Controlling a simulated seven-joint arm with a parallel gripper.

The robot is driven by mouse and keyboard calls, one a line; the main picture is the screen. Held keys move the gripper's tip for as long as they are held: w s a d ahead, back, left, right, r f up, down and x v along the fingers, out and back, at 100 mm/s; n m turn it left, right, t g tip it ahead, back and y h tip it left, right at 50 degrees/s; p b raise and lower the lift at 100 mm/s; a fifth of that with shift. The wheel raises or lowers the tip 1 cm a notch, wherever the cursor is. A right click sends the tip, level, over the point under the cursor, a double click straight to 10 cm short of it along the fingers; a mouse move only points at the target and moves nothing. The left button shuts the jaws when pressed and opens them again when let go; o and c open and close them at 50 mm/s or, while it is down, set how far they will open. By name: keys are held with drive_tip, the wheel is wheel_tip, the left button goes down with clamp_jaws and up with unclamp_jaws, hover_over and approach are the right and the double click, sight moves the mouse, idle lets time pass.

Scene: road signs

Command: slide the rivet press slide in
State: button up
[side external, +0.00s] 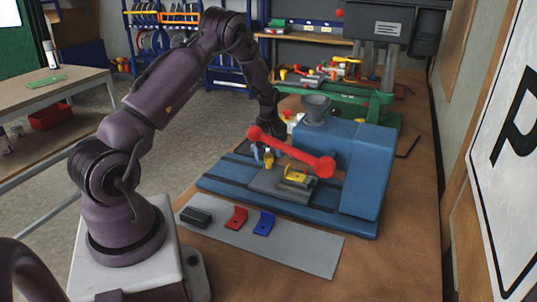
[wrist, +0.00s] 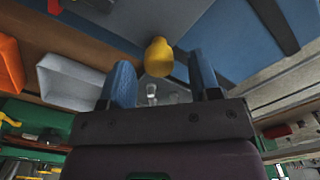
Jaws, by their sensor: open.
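The blue rivet press (side external: 345,165) stands on a blue base with dark slots, with a red lever (side external: 290,150) across its front. Its grey slide (side external: 272,187) lies on the base and carries a yellow fixture (side external: 296,173). A small yellow knob (side external: 268,158) stands at the slide's far left end, and it shows in the wrist view (wrist: 159,57). My gripper (side external: 263,153) is open at the knob, partly hidden behind the lever. In the wrist view its blue fingers (wrist: 162,83) are apart, with the knob between their tips; I see no clear contact.
A grey mat (side external: 290,252) in front of the press holds a dark block (side external: 196,217), a red bracket (side external: 237,217) and a blue bracket (side external: 264,222). A green machine (side external: 385,110) stands behind the press. The wooden bench is clear at the front right.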

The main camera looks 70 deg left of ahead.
wheel_tip(320, 180, up, 12)
idle(0.4)
drive_tip(key=shift+c, duration=0.3)
